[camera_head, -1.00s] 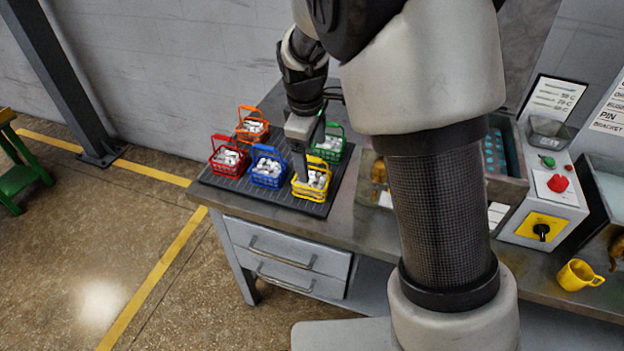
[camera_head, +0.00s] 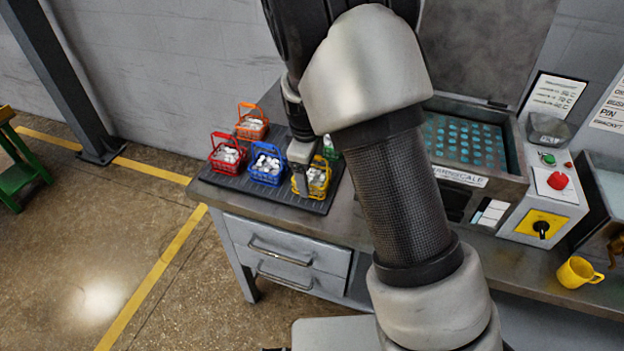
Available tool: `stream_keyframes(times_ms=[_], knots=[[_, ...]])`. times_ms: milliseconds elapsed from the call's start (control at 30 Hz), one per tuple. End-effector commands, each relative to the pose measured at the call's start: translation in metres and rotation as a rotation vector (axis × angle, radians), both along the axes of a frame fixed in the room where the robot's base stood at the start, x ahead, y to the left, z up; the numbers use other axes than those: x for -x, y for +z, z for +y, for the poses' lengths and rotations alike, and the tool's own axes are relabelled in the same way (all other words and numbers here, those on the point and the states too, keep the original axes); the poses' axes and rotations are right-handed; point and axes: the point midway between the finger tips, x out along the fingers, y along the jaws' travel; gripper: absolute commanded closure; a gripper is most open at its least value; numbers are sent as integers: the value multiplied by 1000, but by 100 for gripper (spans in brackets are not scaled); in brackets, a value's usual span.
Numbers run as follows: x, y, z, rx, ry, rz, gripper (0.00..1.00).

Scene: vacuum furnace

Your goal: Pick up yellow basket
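The yellow basket (camera_head: 318,181) holds white pieces and stands on the right front part of a dark ribbed mat (camera_head: 228,183) on the bench. Its handle stands up. My gripper (camera_head: 300,188) points down at the left side of the yellow basket, overlapping it in the picture. The fingertips are too small and too covered to tell whether they are open or closed on the handle. The basket looks to be still resting on the mat.
A blue basket (camera_head: 264,168) is close on the left, with a red one (camera_head: 226,157) and an orange one (camera_head: 251,127) beyond. A green basket (camera_head: 330,151) is mostly hidden behind my arm. A machine (camera_head: 480,150) and a yellow mug (camera_head: 577,272) are at right.

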Motion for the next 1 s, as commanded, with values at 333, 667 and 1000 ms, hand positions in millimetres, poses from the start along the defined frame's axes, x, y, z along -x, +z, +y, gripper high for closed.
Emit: stream_keyframes(times_ms=[333,667,1000], knots=[[-1,1,0,0,0,-2,77],[-2,13,1,-2,1,-5,77],[-1,78,1,-3,0,-6,77]])
